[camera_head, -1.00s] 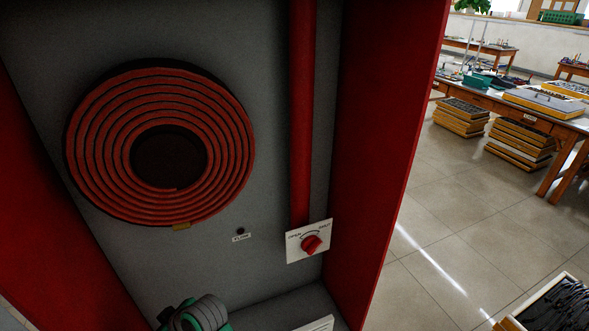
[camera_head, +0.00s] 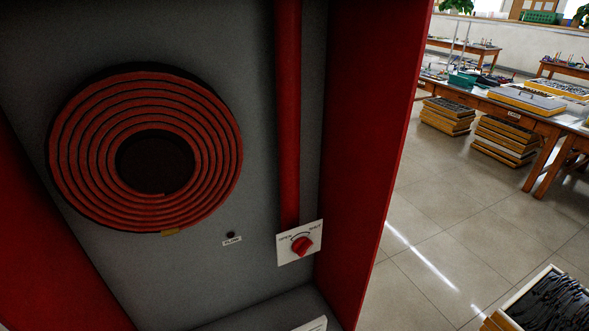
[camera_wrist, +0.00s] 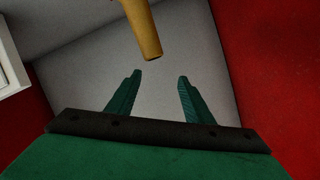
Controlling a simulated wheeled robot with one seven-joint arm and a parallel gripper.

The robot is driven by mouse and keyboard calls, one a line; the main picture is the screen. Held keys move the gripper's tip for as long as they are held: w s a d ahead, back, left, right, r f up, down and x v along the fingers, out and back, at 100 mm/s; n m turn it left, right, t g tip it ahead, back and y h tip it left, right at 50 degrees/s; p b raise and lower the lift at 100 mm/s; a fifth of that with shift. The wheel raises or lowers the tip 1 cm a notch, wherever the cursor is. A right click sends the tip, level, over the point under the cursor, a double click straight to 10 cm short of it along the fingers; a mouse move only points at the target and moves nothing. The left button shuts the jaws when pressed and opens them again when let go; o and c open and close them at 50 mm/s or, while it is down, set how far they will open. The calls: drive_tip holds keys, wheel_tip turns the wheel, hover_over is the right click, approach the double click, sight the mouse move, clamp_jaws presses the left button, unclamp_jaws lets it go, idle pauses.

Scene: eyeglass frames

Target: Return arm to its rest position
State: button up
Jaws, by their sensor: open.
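My gripper (camera_wrist: 159,80) shows in the wrist view, with its two green fingers spread apart and nothing between them. A yellow-brown nozzle-like piece (camera_wrist: 146,32) hangs beyond the fingertips, apart from them. The grey back panel (camera_wrist: 185,50) lies behind, with red walls at the sides. In the head view my gripper and arm do not show.
A red cabinet holds a coiled red hose (camera_head: 75,150) and a red pipe (camera_head: 288,120) ending at a white plate with a red knob (camera_head: 302,246). To the right are tables (camera_head: 500,100), stacked trays (camera_head: 505,140) and open tiled floor (camera_head: 420,220).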

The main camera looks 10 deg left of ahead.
drive_tip(key=s+d+f+m+t+h, duration=0.1)
drive_tip(key=s+d+h, duration=0.2)
drive_tip(key=s+d, duration=0.3)
drive_tip(key=s+d+f+m+t+h, duration=0.15)
drive_tip(key=s+d, duration=0.25)
drive_tip(key=d, duration=0.5)
drive_tip(key=s+d+r+n+h, duration=0.1)
drive_tip(key=s+d+r+h, duration=0.2)
drive_tip(key=s+d+r, duration=0.3)
drive_tip(key=s+d, duration=0.5)
drive_tip(key=shift+d+n+t, duration=0.25)
drive_tip(key=shift+n+t, duration=0.1)
